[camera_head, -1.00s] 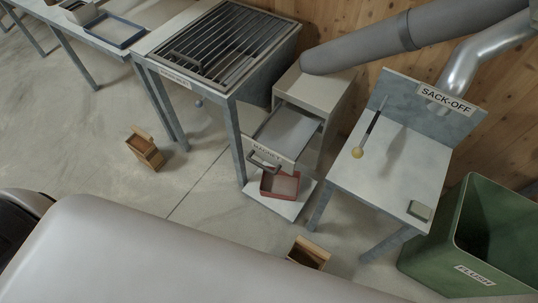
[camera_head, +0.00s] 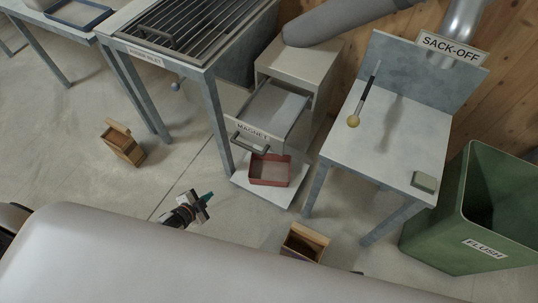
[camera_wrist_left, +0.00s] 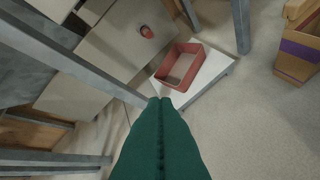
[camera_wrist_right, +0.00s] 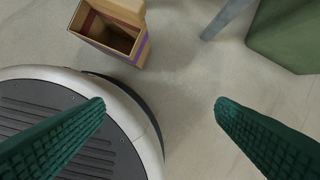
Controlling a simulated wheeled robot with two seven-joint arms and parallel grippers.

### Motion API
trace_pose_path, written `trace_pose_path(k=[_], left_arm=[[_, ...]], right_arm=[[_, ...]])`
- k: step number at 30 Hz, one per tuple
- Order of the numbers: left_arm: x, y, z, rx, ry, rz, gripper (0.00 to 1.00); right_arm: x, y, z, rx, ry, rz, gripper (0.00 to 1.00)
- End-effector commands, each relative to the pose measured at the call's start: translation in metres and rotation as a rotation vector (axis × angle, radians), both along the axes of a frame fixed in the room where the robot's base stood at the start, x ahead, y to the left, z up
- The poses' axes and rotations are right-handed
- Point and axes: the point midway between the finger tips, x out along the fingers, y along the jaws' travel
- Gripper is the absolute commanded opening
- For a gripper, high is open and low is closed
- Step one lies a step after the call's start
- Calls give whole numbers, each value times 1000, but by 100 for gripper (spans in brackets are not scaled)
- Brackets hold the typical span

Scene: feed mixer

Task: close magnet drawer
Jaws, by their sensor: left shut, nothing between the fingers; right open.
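The magnet drawer (camera_head: 280,105) is pulled out of its pale cabinet (camera_head: 300,66) in the head view. Its front carries a "MAGNET" label and a dark bar handle (camera_head: 250,144). My left gripper (camera_head: 204,200) is shut and empty, below and left of the drawer front and apart from it. In the left wrist view its green fingers (camera_wrist_left: 160,102) are together, pointing toward the red tray (camera_wrist_left: 162,72). My right gripper (camera_wrist_right: 160,104) is open and empty above the floor in its wrist view.
The red tray (camera_head: 268,182) sits on a low shelf under the drawer. A grated table (camera_head: 215,65) stands left; the sack-off table (camera_head: 385,150) and green flush bin (camera_head: 430,210) stand right. Wooden boxes (camera_head: 122,146) (camera_head: 303,243) are on the floor.

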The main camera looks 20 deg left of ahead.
Motion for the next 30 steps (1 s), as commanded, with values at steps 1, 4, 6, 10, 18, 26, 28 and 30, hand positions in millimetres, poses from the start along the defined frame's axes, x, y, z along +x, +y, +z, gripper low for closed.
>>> trace_pose_path(k=[1,4,6,10,18,26,28,30], left_arm=[[28,0,4,35,-106,-95,0],[66,-12,40,102,-312,-290,0],[83,-24,64,148,-449,-426,0],[93,-49,104,222,-683,-666,0],[75,-83,147,295,-953,-962,0],[82,-102,154,298,-983,-990,0],[88,-112,154,300,-983,-991,0],[96,-125,154,298,-983,-989,0]], right_arm=[[15,2,-2,4,-25,-3,79],[36,5,26,8,-58,-7,79],[46,7,48,11,-80,-10,79],[51,7,91,15,-120,-14,79],[38,4,151,18,-162,-18,79],[42,6,162,26,-200,-16,79],[48,7,163,32,-227,-13,79],[54,9,164,39,-260,-12,79]])
